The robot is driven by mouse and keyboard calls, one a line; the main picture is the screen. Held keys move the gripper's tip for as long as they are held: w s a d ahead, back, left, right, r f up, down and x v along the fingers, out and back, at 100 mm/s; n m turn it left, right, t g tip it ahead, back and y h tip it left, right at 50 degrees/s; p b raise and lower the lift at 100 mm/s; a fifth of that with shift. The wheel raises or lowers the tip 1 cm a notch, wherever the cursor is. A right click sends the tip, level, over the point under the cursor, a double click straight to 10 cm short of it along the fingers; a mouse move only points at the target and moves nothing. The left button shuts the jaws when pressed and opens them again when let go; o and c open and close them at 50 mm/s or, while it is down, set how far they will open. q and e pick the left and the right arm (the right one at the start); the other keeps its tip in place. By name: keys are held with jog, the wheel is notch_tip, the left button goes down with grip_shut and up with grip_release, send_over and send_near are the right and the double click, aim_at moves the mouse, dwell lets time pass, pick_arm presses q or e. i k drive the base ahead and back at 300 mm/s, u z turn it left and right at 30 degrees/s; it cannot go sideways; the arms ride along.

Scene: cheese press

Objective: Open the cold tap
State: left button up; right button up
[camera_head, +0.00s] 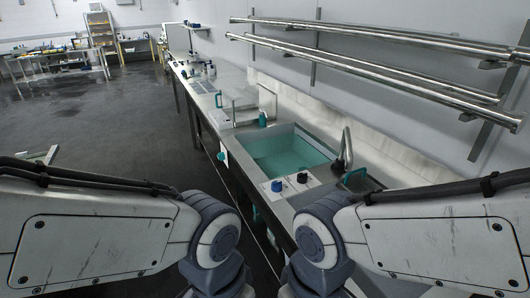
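A rectangular sink (278,152) is set in the steel counter, with teal inside it. A grey curved spout (346,150) stands at its right side. At the near edge of the sink, a pale panel (288,189) carries two knobs. One is a brighter blue knob (277,186), on the left; the other is a darker knob (302,178), on the right. I cannot tell from here whether either is turned. My two arms come in from the lower left and lower right and bend down at the bottom of the view, short of the knobs. Both grippers are out of view.
The counter (215,122) runs away to the back left with several small items on it. Steel rails (390,75) are fixed on the wall above the sink. A teal-handled item (356,176) lies right of the spout. Dark open floor (110,125) is to the left.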

aim_at(276, 186)
jog(key=k, duration=0.45)
jog(key=u, duration=1.25)
jog(key=i, duration=1.55)
jog(key=z, duration=1.05)
jog(key=i, duration=0.55)
jog(key=z, duration=0.55)
